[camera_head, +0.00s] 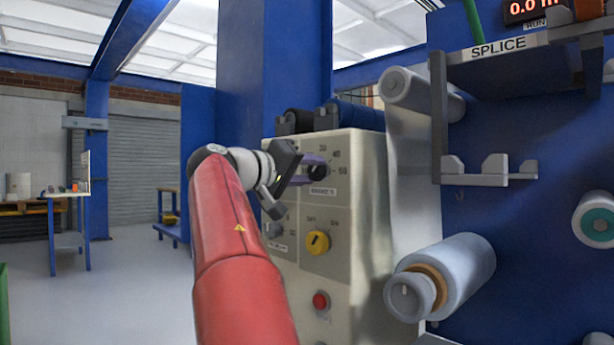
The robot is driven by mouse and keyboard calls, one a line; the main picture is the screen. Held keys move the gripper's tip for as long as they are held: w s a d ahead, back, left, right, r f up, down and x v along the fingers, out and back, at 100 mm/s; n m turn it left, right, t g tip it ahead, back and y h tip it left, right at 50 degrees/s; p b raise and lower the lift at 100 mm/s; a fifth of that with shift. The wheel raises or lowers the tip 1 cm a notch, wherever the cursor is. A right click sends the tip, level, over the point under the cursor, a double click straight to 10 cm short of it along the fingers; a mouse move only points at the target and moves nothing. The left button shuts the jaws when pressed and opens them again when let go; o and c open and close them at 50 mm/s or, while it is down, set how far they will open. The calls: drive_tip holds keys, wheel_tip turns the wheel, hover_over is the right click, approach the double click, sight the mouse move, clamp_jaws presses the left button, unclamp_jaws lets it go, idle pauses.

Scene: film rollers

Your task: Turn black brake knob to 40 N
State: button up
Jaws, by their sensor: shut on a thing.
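The black brake knob (317,168) sits high on the front of the beige control box (345,230). Dial numbers 30, 40 and 50 show above and to the right of it, and a small label lies below it. My gripper (312,171) reaches in from the left with its purple fingers shut on the knob. The fingers and wrist hide the knob's left side and the lower dial numbers. I cannot tell which number the knob points at.
Below the knob are a yellow selector (318,242), a red button (321,300) and another labelled control at the left. Film rollers (440,277) and the SPLICE shelf (500,55) stand at the right. A blue column (275,70) rises behind the box. The floor at left is open.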

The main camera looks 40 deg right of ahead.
drive_tip(key=shift+m, duration=0.5)
drive_tip(key=o, duration=1)
drive_tip(key=a+b, duration=0.1)
drive_tip(key=a, duration=0.6)
drive_tip(key=shift+s+a, duration=0.3)
drive_tip(key=shift+a, duration=0.1)
